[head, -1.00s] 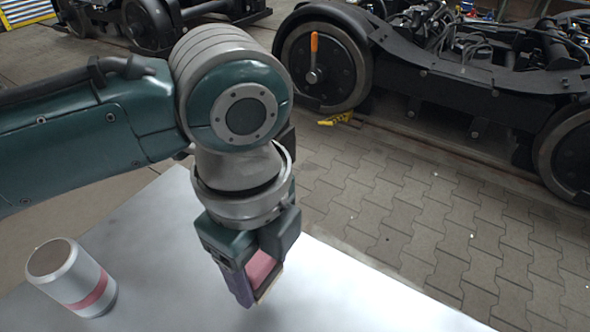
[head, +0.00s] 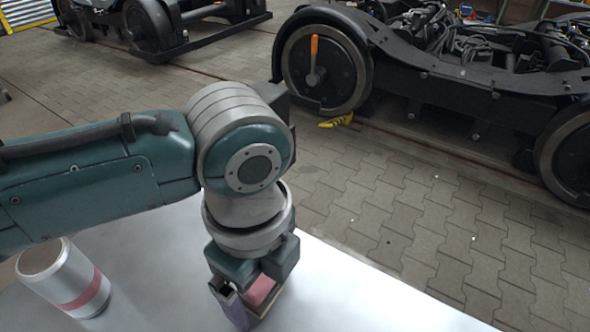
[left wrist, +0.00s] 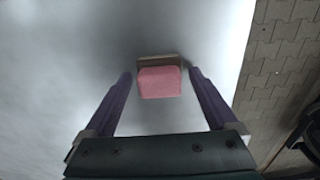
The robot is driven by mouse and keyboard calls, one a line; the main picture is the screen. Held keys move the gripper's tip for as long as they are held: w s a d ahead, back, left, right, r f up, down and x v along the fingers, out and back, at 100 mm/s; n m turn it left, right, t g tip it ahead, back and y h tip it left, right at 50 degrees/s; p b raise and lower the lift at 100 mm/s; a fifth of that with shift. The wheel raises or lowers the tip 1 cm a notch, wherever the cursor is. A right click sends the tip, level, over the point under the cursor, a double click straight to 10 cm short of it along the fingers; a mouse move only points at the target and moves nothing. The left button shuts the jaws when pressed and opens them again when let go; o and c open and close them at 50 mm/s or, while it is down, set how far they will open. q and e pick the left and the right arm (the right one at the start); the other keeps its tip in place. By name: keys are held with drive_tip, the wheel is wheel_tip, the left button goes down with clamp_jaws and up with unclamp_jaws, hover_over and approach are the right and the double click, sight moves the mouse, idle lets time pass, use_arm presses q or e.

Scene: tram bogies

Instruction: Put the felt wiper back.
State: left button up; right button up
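The felt wiper, seemingly the small pink block with a tan strip along one side (head: 261,289), is low at the table's right part. In the left wrist view the pink block (left wrist: 160,83) is between the fingertips, with a narrow gap on each side. My left gripper (head: 247,306) points down around it, its purple fingers open and apart from the block. It seems to rest on the table; its underside is hidden. My left gripper also shows in the left wrist view (left wrist: 160,76). My right gripper is not in view.
A silver can with a red band (head: 66,280) stands on the pale table (head: 370,300) at the left, under my left arm. The table between can and gripper is bare. Dark bogies (head: 440,80) stand on the paved floor (head: 400,215) beyond the table's edge.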

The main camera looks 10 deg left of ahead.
sight(262, 280)
use_arm(q)
drive_tip(key=shift+r, duration=0.55)
wheel_tip(262, 280, up, 10)
drive_tip(key=p, duration=0.3)
drive_tip(key=s+d+n+t+h, duration=0.25)
drive_tip(key=s+n, duration=0.35)
drive_tip(key=n, duration=0.3)
drive_tip(key=s+a+n+y, duration=0.1)
drive_tip(key=s+a+n, duration=0.2)
drive_tip(key=a+n, duration=0.2)
drive_tip(key=s+a+n+t+y, duration=0.1)
drive_tip(key=s+a+n, duration=0.2)
drive_tip(key=a+n, duration=0.3)
drive_tip(key=shift+a, duration=0.7)
